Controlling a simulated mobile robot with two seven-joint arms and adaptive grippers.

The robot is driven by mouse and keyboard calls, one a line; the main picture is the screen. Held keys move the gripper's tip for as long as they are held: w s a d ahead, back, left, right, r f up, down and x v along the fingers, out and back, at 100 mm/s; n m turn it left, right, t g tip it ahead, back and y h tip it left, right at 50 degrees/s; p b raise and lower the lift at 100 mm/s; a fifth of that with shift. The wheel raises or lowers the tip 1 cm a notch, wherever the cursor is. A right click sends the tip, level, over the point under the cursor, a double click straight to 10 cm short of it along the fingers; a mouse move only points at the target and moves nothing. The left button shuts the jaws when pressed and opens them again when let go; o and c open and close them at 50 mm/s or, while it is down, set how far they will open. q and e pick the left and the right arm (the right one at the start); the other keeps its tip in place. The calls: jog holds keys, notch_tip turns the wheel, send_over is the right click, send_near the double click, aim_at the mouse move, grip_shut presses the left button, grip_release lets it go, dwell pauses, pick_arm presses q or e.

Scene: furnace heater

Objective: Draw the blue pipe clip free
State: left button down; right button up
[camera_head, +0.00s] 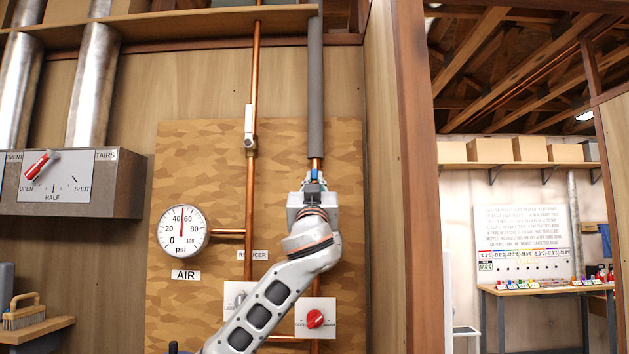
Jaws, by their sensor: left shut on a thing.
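The blue pipe clip (314,175) shows as a small blue piece on the right copper pipe, just below the grey pipe sleeve. My left gripper (314,186) is at the clip and shut on it. The gripper and wrist hide the clip's lower part and the pipe behind. I cannot tell whether the clip still grips the pipe. My right gripper is not in view.
A pressure gauge (183,231) sticks out at the left of the board. A second copper pipe with a valve (250,143) runs left of my gripper. A red knob (315,318) is below my wrist. A wooden post (415,180) stands to the right.

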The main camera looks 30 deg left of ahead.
pick_arm(q)
jog(key=shift+s+d+b, duration=0.35)
jog(key=shift+s+d, duration=0.2)
jog(key=shift+s, duration=0.2)
jog(key=shift+s+d, duration=0.3)
jog(key=shift+s, duration=0.2)
jog(key=shift+s+d, duration=0.25)
jog(key=shift+s, duration=0.2)
